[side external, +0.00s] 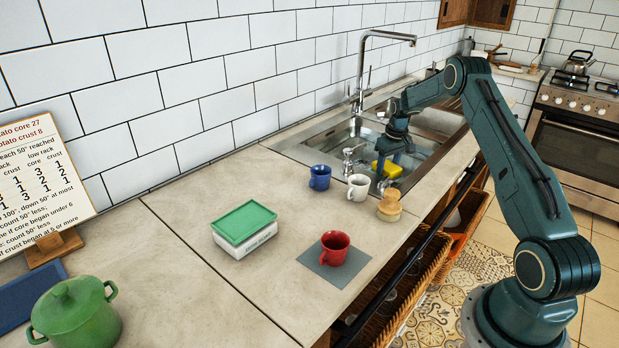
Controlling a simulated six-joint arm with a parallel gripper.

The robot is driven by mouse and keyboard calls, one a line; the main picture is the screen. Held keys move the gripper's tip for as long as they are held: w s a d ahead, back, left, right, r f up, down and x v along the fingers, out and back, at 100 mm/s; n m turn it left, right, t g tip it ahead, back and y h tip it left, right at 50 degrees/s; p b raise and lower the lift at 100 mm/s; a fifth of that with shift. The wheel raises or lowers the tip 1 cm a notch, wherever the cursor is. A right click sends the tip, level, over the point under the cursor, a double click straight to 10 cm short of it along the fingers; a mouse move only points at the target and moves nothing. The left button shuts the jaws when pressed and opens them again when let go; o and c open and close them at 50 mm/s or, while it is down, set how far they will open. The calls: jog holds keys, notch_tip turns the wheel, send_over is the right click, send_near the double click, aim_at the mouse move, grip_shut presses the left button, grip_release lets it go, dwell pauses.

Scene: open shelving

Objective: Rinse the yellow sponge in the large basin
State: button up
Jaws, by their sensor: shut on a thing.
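The yellow sponge (387,169) is at my gripper (388,172), over the near part of the large basin (345,133). My gripper points down and is shut on the sponge, with its fingers partly covering it. The basin is a steel sink set in the counter, with a tall tap (362,70) at its back edge. I cannot tell whether the sponge touches the basin's floor or any water.
A blue mug (320,177), a white mug (358,187) and a wooden-looking round item (389,206) stand close to the basin's near edge. A red mug (335,247) sits on a grey mat (318,270). A green-lidded box (245,228) and green pot (75,310) stand farther left.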

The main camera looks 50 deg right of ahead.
jog(key=shift+f, duration=1.75)
jog(key=shift+r, duration=0.15)
jog(key=shift+r, duration=6.15)
